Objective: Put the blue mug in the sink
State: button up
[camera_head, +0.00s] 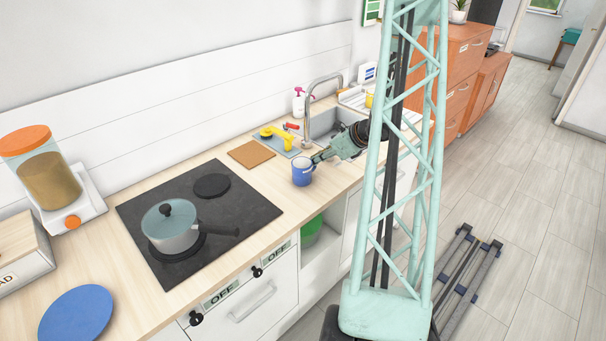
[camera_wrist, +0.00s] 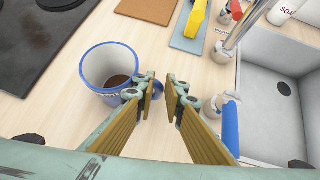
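The blue mug (camera_head: 302,174) stands upright on the wooden counter, right of the stove. In the wrist view it (camera_wrist: 100,72) shows a blue rim and something brown inside. Its handle points right, partly hidden behind my left finger. My gripper (camera_head: 320,157) is beside the mug on its handle side. In the wrist view its fingers (camera_wrist: 163,88) are apart with nothing clearly held between them; I cannot tell whether the left finger touches the handle. The grey sink (camera_head: 347,119) lies beyond, partly hidden by my arm; its basin (camera_wrist: 268,122) is at the right in the wrist view.
A tall curved faucet (camera_head: 308,120) stands at the sink's near corner. A brown board (camera_head: 251,154) and a yellow item (camera_head: 284,142) on a blue-grey mat lie behind the mug. A stove (camera_head: 235,209) with a pot (camera_head: 170,235) is to the left.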

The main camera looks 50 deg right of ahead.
grip_shut()
jog(key=shift+r, duration=0.2)
jog(key=shift+r, duration=1.45)
jog(key=shift+s+r, duration=0.15)
jog(key=shift+s, duration=0.15)
jog(key=s+a, duration=0.1)
jog(key=s, duration=0.6)
jog(key=s+a+r+b, duration=0.1)
jog(key=s+a, duration=0.1)
jog(key=s, duration=0.6)
jog(key=shift+a+r, duration=0.2)
jog(key=shift+a, duration=0.1)
